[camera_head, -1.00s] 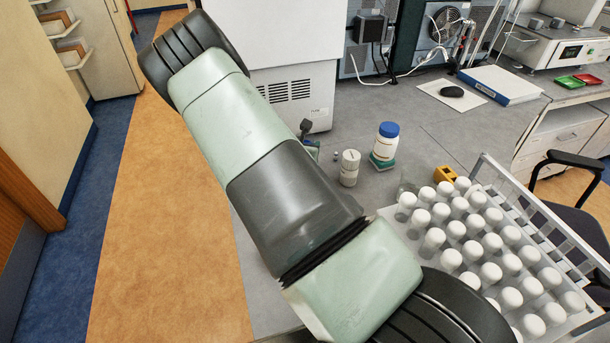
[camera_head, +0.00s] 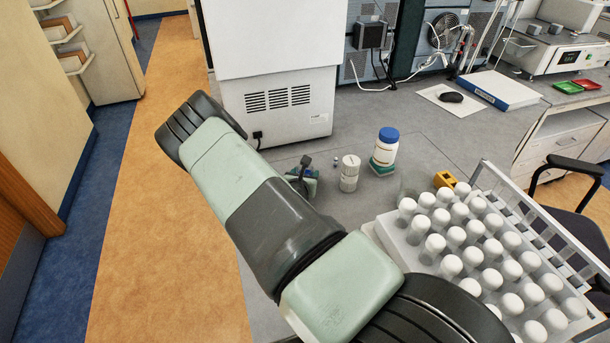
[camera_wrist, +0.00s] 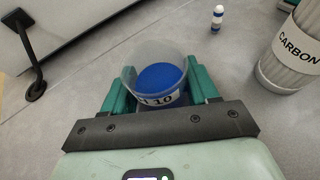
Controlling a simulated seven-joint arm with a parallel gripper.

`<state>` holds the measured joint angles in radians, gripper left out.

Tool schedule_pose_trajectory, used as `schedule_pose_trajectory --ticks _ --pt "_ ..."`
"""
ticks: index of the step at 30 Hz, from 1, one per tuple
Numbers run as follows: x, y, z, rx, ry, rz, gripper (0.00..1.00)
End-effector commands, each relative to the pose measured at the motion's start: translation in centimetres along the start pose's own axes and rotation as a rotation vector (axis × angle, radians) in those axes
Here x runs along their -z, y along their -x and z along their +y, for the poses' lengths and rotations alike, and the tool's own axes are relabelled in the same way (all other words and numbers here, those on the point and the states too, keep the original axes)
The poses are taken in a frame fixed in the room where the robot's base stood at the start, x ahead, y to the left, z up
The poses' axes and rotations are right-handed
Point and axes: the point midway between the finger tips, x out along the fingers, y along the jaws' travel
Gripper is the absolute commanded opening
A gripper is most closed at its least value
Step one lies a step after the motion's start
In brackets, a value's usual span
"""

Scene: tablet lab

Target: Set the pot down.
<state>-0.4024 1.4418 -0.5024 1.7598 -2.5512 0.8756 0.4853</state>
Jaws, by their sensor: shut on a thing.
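The pot (camera_wrist: 158,84) is a clear round cup with blue contents or a blue bottom and a label ending in "10". It sits between the teal fingers of my gripper (camera_wrist: 160,90) in the wrist view, and my gripper is shut on it. In the head view my gripper (camera_head: 308,184) shows only partly behind my arm, low over the grey bench (camera_head: 440,120), and the pot cannot be made out there. I cannot tell whether the pot's underside touches the bench.
A pot labelled "CARBON" (camera_wrist: 293,50) stands right of my gripper, with a small vial (camera_wrist: 217,18) behind. A blue-capped bottle (camera_head: 385,150) and a rack of white-capped tubes (camera_head: 385,236) stand farther right. A white machine (camera_head: 280,105) stands behind. Bare bench lies around the pot.

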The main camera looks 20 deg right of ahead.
Motion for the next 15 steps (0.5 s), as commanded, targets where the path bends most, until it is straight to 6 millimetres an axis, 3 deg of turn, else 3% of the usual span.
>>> schedule_pose_trajectory --ticks 1,2,6,15 --pt "0.18 -0.08 -0.05 0.001 0.000 0.000 0.28" --pt "0.18 -0.07 -0.04 0.000 0.000 0.000 0.62" --pt "0.15 -0.05 -0.03 0.000 0.000 0.000 0.83" --pt "0.03 -0.01 0.00 0.000 0.000 0.000 0.84"
